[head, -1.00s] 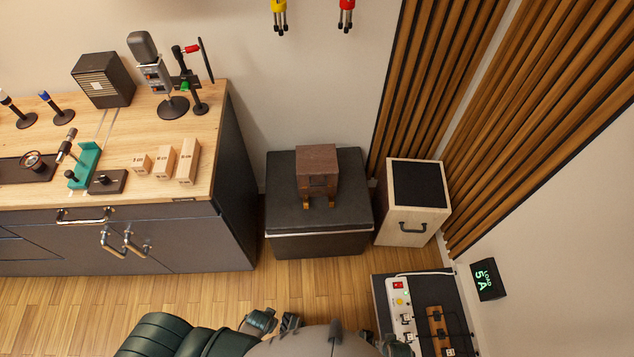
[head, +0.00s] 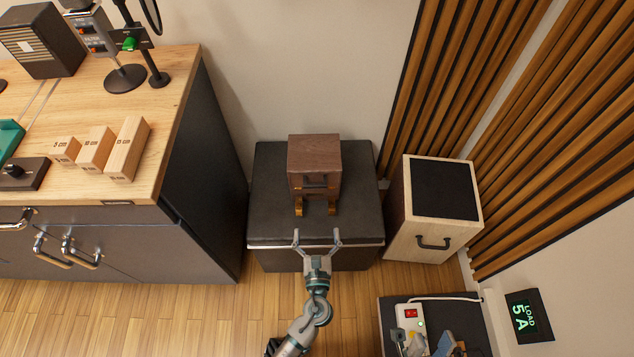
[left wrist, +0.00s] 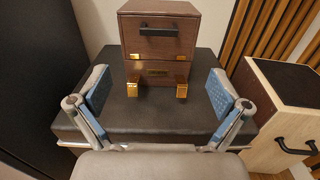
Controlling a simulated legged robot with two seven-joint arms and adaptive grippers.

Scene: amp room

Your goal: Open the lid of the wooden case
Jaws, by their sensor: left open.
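The wooden case (head: 314,157) is a dark brown box with a black handle on its front and brass-coloured fittings at its lower front. It sits on a black chest (head: 264,205), and its lid appears shut. My left gripper (head: 317,236) is open and empty at the chest's front edge, in front of the case and apart from it. In the left wrist view, the case (left wrist: 165,38) stands ahead between the two spread fingers (left wrist: 160,97), with its handle facing me. My right gripper is not in view.
A pale speaker-like box (head: 431,215) with a black top stands right of the chest. A wooden-topped workbench (head: 170,120) with several blocks is on the left. A low unit with a power strip (head: 412,325) is at lower right. Floor is clear in front of the chest.

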